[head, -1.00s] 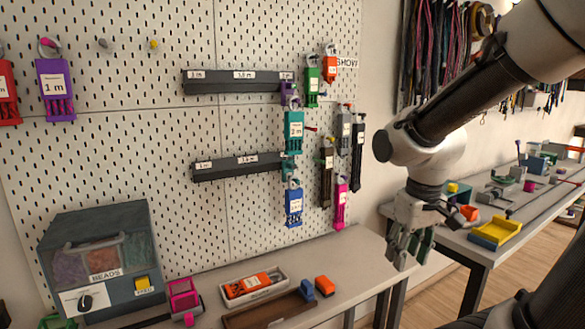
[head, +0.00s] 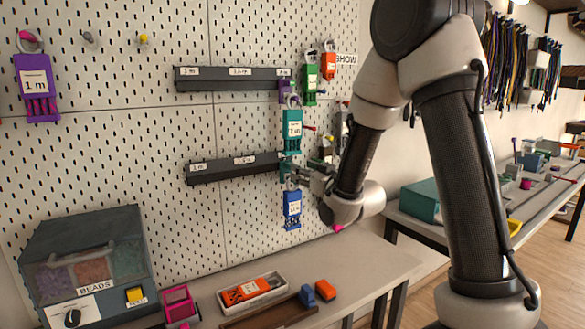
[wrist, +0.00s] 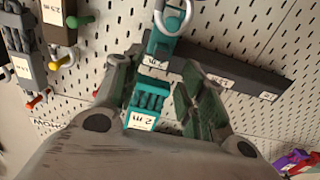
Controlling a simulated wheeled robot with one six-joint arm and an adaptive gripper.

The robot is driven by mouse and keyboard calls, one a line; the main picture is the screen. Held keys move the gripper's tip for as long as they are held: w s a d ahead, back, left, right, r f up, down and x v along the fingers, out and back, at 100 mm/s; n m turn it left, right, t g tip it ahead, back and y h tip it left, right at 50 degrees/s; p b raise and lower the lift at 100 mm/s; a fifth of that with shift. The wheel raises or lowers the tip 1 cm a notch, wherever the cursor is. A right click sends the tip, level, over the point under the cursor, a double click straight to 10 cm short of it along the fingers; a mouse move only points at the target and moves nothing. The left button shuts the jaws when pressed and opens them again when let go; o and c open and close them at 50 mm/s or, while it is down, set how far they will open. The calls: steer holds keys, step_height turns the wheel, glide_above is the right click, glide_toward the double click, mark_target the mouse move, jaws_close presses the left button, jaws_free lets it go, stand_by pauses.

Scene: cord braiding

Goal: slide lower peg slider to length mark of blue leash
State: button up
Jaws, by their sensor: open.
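The lower rail (head: 235,168) is a dark bar on the pegboard with white length marks. The teal lower peg slider (head: 287,172) is at its right end; it also shows in the wrist view (wrist: 160,45) by the end mark. The blue leash (head: 292,207) hangs below the slider; its mark is too small to read surely. My gripper (head: 301,172) is close to the slider, on its right. In the wrist view my gripper (wrist: 155,90) is open, its fingers either side of the teal leash (wrist: 150,98) in the picture. I cannot tell contact.
The teal leash marked 2 m hangs just above the lower rail. An upper rail (head: 230,79) with a purple slider (head: 286,90) is above. Green (head: 310,82) and orange (head: 329,66) leashes hang to the right. A bead box (head: 88,265) and tray (head: 253,290) stand on the bench below.

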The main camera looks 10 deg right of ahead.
steer(key=x, duration=0.6)
steer(key=shift+w, duration=0.35)
steer(key=shift+c, duration=0.2)
steer(key=shift+a, duration=0.1)
jaws_close()
